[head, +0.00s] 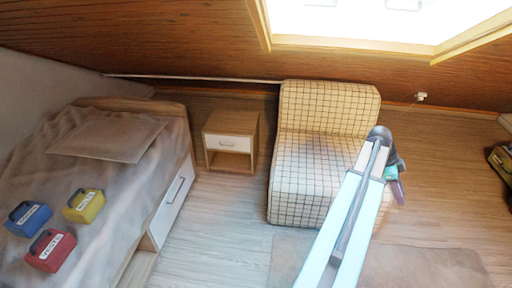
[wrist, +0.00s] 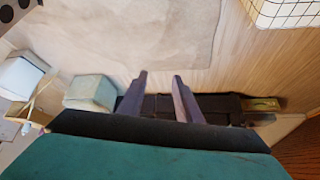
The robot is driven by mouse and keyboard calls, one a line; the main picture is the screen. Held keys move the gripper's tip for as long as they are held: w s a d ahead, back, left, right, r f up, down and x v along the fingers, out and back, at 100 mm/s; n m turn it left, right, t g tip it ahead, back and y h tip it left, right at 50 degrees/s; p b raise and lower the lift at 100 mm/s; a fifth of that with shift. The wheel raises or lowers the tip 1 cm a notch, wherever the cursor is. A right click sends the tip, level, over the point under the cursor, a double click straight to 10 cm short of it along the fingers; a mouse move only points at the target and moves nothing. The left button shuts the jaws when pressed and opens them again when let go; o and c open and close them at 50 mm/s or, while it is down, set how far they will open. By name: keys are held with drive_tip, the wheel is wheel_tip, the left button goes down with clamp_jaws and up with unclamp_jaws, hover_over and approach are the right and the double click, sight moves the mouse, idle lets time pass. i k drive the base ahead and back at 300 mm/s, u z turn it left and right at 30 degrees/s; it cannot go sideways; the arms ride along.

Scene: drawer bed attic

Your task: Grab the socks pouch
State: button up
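Three small pouches with handles and white labels lie on the bed at the left of the head view: a blue pouch (head: 29,218), a yellow pouch (head: 84,205) and a red pouch (head: 51,250). The label print is too small to read surely, so I cannot tell which is the socks pouch. My gripper (head: 397,183) is far to the right of them, in front of the checkered chair's right side. In the wrist view my gripper (wrist: 160,80) has its two fingers apart with nothing held between them. No pouch shows in the wrist view.
The bed (head: 130,205) has a pillow (head: 108,138) and a side drawer (head: 172,205). Bare floor (head: 215,235) lies between bed and chair. A rug (wrist: 150,30) shows in the wrist view.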

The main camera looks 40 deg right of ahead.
sight(27, 219)
drive_tip(key=z, duration=0.55)
drive_tip(key=i, duration=1.55)
drive_tip(key=z, duration=1.55)
drive_tip(key=k, duration=0.15)
drive_tip(key=u, duration=4)
